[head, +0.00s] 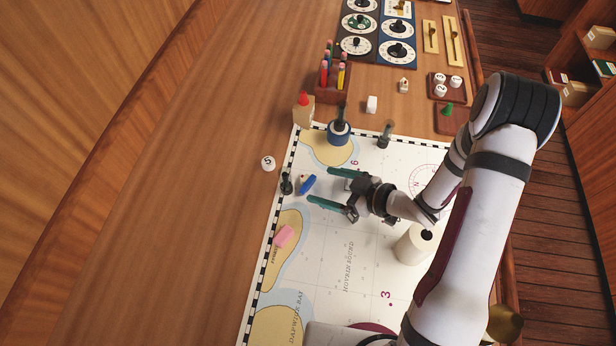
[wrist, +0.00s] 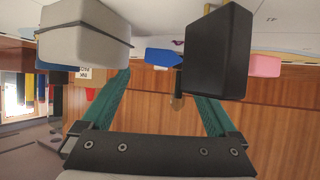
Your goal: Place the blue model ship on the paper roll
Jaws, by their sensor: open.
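The blue model ship (head: 307,184) lies on the chart near its left edge in the head view. My gripper (head: 320,185) is open and empty, its two teal fingers pointing left, with the ship just beyond and between the tips. In the wrist view the ship (wrist: 163,57) shows between the fingers of my gripper (wrist: 152,50), partly hidden by the dark fingertip. The paper roll (head: 412,247), a white upright cylinder with a dark hole in its top, stands on the chart beside my arm.
A dark small piece (head: 286,184) stands just left of the ship. A pink block (head: 284,236) lies nearer on the chart (head: 335,285). A blue-based holder (head: 339,132) and a dark piece (head: 386,134) stand behind.

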